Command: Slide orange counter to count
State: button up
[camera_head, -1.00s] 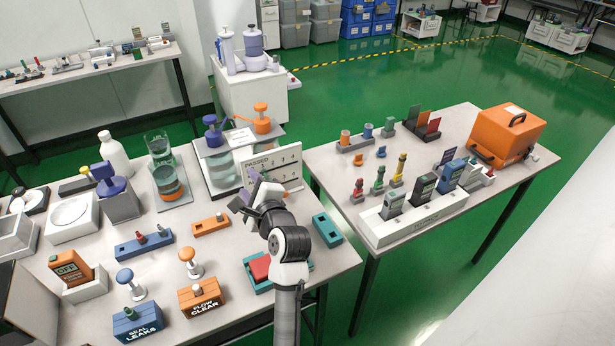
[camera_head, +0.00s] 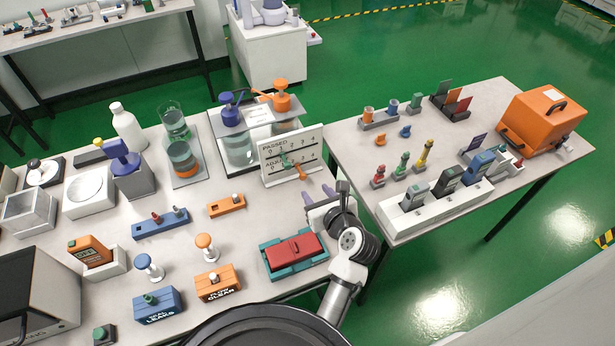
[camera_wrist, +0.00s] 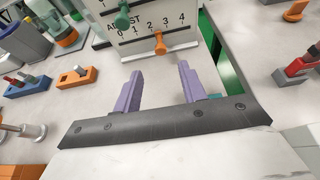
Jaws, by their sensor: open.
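A white board (camera_head: 270,171) with rows marked PASSED and ADJUST stands near the table's right end. A green counter (camera_wrist: 122,18) sits on the upper row, and it also shows in the head view (camera_head: 286,160). The orange counter (camera_wrist: 159,43) sticks out below the numbers of the ADJUST row, around 2 and 3; the angle hides its exact mark. It also shows in the head view (camera_head: 299,174). My gripper (camera_wrist: 160,72) is open and empty, its purple fingers pointing at the board on either side of the orange counter's line, apart from it. In the head view my gripper (camera_head: 318,193) is just right of and in front of the board.
A teal tray with a red case (camera_head: 295,249) lies in front of the board. An orange block (camera_head: 227,205) stands to its left. Glass tanks with pumps (camera_head: 240,145) are behind the board. A gap separates this table from the right table (camera_head: 345,150).

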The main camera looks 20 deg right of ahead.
aim_at(304, 177)
jog(key=p+x, duration=0.1)
jog(key=x, duration=0.7)
jog(key=shift+w, duration=0.1)
grip_shut()
